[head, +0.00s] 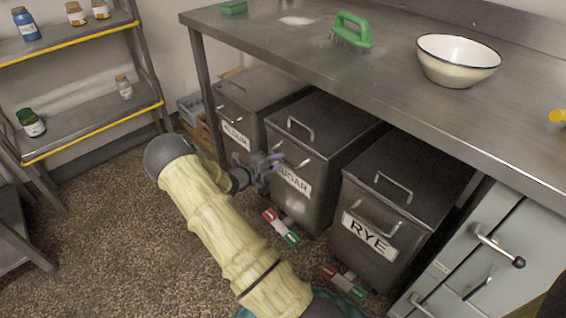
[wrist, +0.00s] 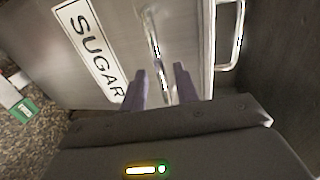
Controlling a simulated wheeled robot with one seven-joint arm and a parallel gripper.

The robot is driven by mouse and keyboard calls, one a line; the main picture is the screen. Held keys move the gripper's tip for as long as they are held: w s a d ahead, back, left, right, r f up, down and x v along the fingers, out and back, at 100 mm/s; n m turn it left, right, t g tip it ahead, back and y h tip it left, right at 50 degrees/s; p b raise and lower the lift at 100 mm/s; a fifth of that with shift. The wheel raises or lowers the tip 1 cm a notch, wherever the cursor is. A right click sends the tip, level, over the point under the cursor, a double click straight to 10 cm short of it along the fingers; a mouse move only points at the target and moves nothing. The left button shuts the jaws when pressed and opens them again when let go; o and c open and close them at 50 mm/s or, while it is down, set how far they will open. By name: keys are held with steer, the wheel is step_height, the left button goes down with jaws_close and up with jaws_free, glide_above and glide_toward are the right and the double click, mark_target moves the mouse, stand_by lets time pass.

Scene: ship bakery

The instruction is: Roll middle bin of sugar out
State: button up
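The middle bin, a grey metal box labelled SUGAR (head: 314,165), stands under the steel table between the FLOUR bin (head: 233,112) and the RYE bin (head: 400,200). My gripper (head: 276,160) is at the upper front of the SUGAR bin and partly covers its label and front handle. In the wrist view the two purple fingers (wrist: 159,88) are apart, with the front handle (wrist: 154,45) showing between them. I cannot tell whether they touch it. The lid handle (wrist: 230,35) shows at the upper right. A red and green pedal (head: 281,226) is at the bin's foot.
The steel table (head: 280,42) overhangs the bins and carries a green brush (head: 351,30) and a cream bowl (head: 457,62). A pale cabinet (head: 480,250) stands at right. A shelf rack (head: 95,122) is at left. The speckled floor (head: 120,230) in front is clear.

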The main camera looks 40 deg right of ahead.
steer(key=shift+x, duration=1.55)
jaws_close()
steer(key=shift+a, duration=0.15)
